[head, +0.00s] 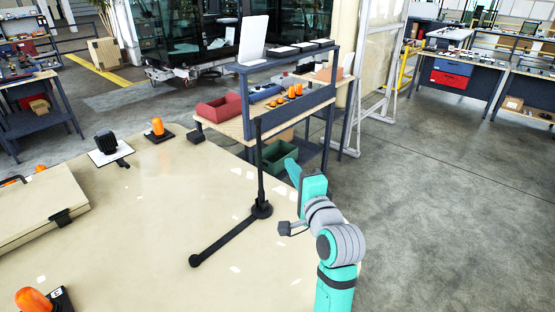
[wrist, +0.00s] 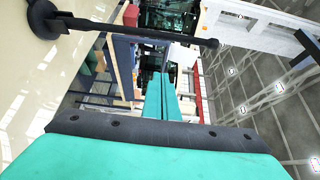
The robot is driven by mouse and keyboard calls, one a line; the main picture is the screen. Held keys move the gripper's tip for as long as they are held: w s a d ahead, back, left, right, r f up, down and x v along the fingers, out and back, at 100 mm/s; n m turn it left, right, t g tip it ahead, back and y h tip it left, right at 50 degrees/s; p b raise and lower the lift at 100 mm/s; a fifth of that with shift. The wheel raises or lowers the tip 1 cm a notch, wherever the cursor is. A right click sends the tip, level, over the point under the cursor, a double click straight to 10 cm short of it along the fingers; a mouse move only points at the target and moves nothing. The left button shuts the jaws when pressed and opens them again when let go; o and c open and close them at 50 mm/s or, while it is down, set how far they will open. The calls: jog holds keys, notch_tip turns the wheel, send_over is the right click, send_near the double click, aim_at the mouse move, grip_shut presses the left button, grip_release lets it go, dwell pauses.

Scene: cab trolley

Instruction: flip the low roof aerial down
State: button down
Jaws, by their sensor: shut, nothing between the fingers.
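The black roof aerial (head: 260,165) stands upright from a round black base (head: 262,209) on the cream roof (head: 150,215). A dark bar (head: 225,238) lies flat on the roof from that base toward the lower left and ends in a round knob. In the wrist view the aerial (wrist: 130,28) runs across the top from its base to a thicker tip. My turquoise gripper (head: 291,165) is right of the upright rod in the head view. The wrist view shows its fingers (wrist: 162,80) shut together and empty, apart from the rod in the picture.
On the roof stand orange beacons (head: 157,127) (head: 33,299), a black lamp on a white plate (head: 107,149) and a raised hatch (head: 40,215). A workbench (head: 235,129) with a red bin (head: 218,108) stands beyond the roof. Open floor (head: 440,190) lies to the right.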

aim_at(260, 163)
jog(key=w+a, duration=0.5)
jog(key=w, duration=0.2)
jog(key=shift+a, duration=0.35)
jog(key=shift+a, duration=0.15)
dwell(0.3)
